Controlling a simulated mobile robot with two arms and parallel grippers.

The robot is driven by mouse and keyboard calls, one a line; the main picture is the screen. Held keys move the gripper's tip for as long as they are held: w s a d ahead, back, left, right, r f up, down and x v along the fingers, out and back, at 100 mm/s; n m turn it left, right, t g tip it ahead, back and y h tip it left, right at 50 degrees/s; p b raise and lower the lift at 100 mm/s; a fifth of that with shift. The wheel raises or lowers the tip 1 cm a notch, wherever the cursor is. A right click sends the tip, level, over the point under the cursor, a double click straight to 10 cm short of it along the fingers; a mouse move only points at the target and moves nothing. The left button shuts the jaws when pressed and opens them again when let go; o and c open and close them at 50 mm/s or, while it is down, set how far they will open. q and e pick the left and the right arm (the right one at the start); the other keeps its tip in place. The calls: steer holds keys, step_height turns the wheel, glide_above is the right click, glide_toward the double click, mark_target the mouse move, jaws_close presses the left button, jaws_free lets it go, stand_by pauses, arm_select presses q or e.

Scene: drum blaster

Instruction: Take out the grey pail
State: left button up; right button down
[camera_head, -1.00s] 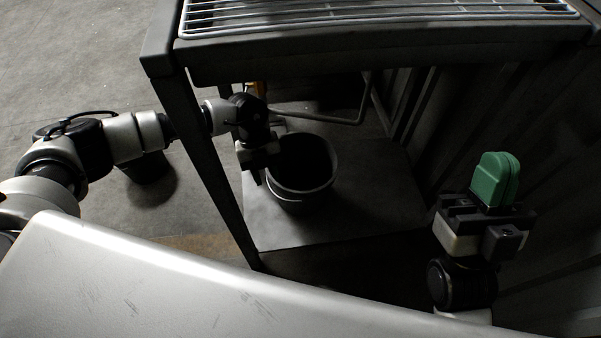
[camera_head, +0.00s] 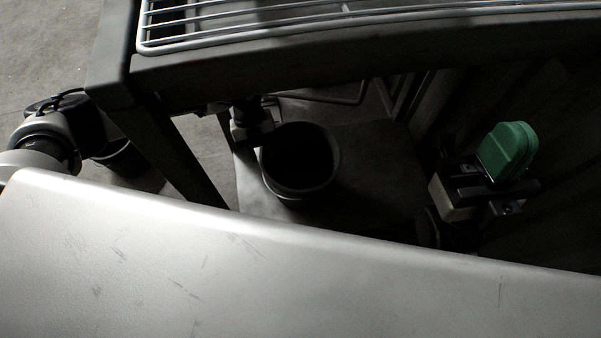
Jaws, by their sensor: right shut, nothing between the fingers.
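The grey pail (camera_head: 331,184) looks dark and stands upright on the low shelf board (camera_head: 385,165) under the rack. My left gripper (camera_head: 262,143) is at the pail's left rim, reaching in behind the rack's front leg. Its fingers are dark and partly hidden, so I cannot tell whether it holds the rim. My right gripper (camera_head: 506,152) is at the right, clear of the pail and shut with nothing held. A green rounded piece shows at its tip.
The rack's top frame (camera_head: 350,62) with a white wire grid (camera_head: 240,28) overhangs the pail. A dark front leg (camera_head: 178,160) stands left of it. Dark ribbed panelling (camera_head: 570,130) is close on the right. Open floor (camera_head: 45,45) lies at the left.

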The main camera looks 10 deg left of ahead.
arm_select(q)
steer(key=shift+s+d+f, duration=0.1)
steer(key=shift+s+f, duration=0.05)
steer(key=shift+f, duration=0.35)
steer(key=b+x, duration=0.1)
steer(key=x, duration=0.1)
steer(key=b+x, duration=0.2)
steer(key=shift+f, duration=0.5)
jaws_close()
